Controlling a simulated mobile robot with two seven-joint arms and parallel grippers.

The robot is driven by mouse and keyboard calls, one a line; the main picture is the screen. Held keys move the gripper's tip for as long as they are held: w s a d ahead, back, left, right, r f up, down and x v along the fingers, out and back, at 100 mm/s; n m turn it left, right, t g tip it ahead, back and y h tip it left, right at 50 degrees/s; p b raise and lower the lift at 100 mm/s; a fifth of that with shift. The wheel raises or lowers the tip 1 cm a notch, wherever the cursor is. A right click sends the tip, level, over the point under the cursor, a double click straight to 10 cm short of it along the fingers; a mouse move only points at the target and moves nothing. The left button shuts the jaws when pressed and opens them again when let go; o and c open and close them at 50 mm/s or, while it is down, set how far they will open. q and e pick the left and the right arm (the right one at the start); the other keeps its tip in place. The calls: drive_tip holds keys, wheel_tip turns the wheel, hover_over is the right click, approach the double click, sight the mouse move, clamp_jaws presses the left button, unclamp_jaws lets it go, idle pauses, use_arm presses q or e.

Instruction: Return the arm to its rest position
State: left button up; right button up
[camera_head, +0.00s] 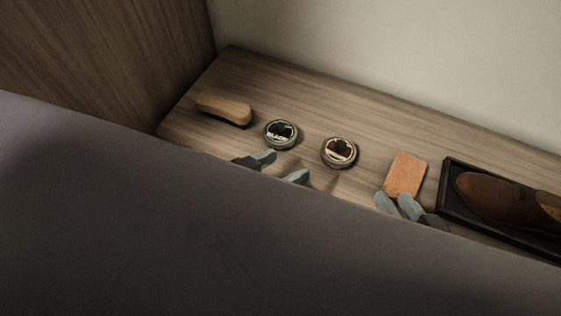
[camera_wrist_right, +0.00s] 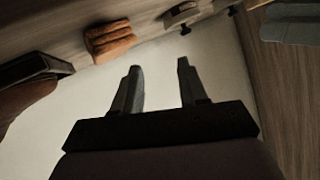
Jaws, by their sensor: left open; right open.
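My left gripper (camera_head: 281,167) shows only its grey fingertips in the head view, apart and empty, just in front of and between two round tins. My right gripper (camera_head: 397,200) is open, its fingertips close to the near edge of an orange-brown block (camera_head: 405,176); I cannot tell whether they touch it. In the right wrist view, the right gripper (camera_wrist_right: 158,72) has its two fingers apart with nothing between them. The same block (camera_wrist_right: 110,41) lies beyond them at the upper left. Most of both arms is hidden behind a large dark surface in the head view foreground.
On the wooden shelf (camera_head: 330,93) lie a wooden-backed brush (camera_head: 224,109), a black-labelled tin (camera_head: 281,134) and a brown-labelled tin (camera_head: 339,152). A black tray (camera_head: 448,190) with brown shoes (camera_head: 496,197) stands at the right. A pale wall (camera_head: 390,55) closes the back.

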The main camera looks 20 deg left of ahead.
use_arm(q)
drive_tip(key=s+a+r+y+p, duration=0.1)
drive_tip(key=a+r+p, duration=0.2)
drive_tip(key=p, duration=0.7)
drive_tip(key=s+a+r+g+y+p, duration=0.1)
drive_tip(key=s+a+r+p, duration=0.1)
drive_tip(key=r+p, duration=0.5)
drive_tip(key=s+a+r+y+p, duration=0.1)
drive_tip(key=a+r+p, duration=0.3)
drive_tip(key=p, duration=0.9)
drive_tip(key=shift+s+a+r+y, duration=0.25)
drive_tip(key=shift+a+r+y, duration=0.05)
drive_tip(key=shift+r+y, duration=0.3)
use_arm(e)
drive_tip(key=s+d+r+h, duration=0.2)
drive_tip(key=d+r, duration=0.2)
drive_tip(key=r, duration=0.3)
drive_tip(key=s+d+r+g+h, duration=0.1)
drive_tip(key=s+d+r+h, duration=0.1)
drive_tip(key=d+r, duration=0.3)
wheel_tip(320, 180, up, 3)
drive_tip(key=shift+s+d+r, duration=0.1)
drive_tip(key=shift+s+d, duration=0.2)
use_arm(q)
drive_tip(key=shift+f, duration=0.1)
